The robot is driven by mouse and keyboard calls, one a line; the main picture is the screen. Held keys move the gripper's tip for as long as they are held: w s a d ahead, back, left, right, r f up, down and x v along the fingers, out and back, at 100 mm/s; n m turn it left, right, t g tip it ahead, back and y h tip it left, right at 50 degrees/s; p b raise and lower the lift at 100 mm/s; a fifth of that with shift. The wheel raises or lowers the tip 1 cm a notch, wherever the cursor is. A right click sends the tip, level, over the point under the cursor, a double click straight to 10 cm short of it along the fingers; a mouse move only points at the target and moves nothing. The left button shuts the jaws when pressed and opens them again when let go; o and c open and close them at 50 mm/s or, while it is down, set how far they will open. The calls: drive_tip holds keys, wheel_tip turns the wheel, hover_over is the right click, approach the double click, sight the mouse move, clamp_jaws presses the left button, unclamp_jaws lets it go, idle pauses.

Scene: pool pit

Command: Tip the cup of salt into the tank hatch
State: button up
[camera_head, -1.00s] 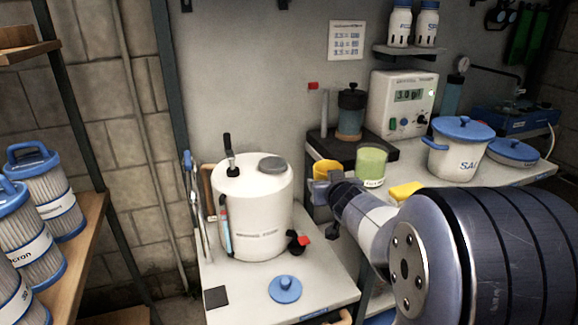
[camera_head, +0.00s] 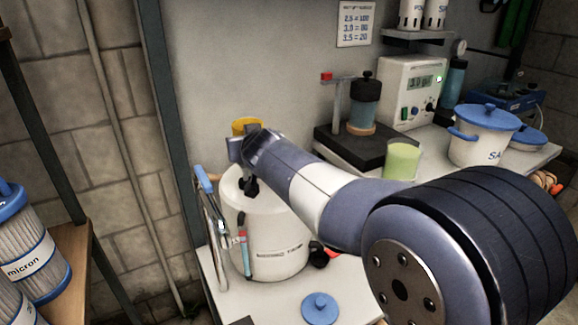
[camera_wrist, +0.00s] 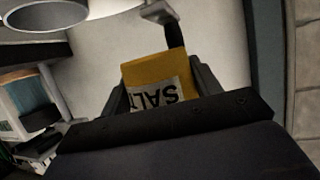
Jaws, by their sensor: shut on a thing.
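My gripper (camera_head: 244,148) is shut on a small yellow cup (camera_head: 247,124), held above the left back of the white tank (camera_head: 275,240). The cup looks roughly upright; its contents do not show. In the wrist view the cup (camera_wrist: 150,68) sits between the jaws, its SALT label upside down in the picture. My forearm covers the right part of the tank's top, so the hatch is hidden in the head view. The wrist view has a dark round shape with a pale rim (camera_wrist: 42,20) at upper left; I cannot tell whether it is the hatch.
A blue lid (camera_head: 320,308) lies on the bench before the tank. A beaker of green liquid (camera_head: 402,160), a stirrer stand, a meter (camera_head: 408,92) and a white pot with a blue lid (camera_head: 480,138) stand at right. Filter cartridges (camera_head: 30,255) are on the left shelf.

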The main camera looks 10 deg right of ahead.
drive_tip(key=shift+r, duration=0.1)
drive_tip(key=r+p, duration=0.1)
drive_tip(key=p, duration=0.4)
drive_tip(key=shift+d+r+m, duration=0.1)
drive_tip(key=shift+d+m, duration=0.25)
drive_tip(key=shift+m, duration=0.05)
drive_tip(key=p, duration=0.4)
drive_tip(key=shift+w+d+r+m+y, duration=0.15)
drive_tip(key=shift+d+r+m+y, duration=0.05)
drive_tip(key=shift+d+m+y, duration=0.1)
drive_tip(key=d+f+m+p, duration=0.1)
drive_tip(key=p, duration=0.3)
drive_tip(key=f+m+g+y+p, duration=0.1)
drive_tip(key=p, duration=0.3)
drive_tip(key=shift+w+d+y, duration=0.3)
drive_tip(key=shift+d, duration=0.1)
drive_tip(key=f+m+y+p, duration=0.1)
drive_tip(key=m, duration=0.1)
drive_tip(key=d+f+m+y+p, duration=0.1)
drive_tip(key=m+p, duration=0.1)
drive_tip(key=f+m+y+p, duration=0.1)
drive_tip(key=m+y, duration=0.1)
drive_tip(key=shift+w+d+f+g, duration=0.3)
drive_tip(key=shift+d+g, duration=0.1)
drive_tip(key=shift+f, duration=0.15)
drive_tip(key=shift+c, duration=0.2)
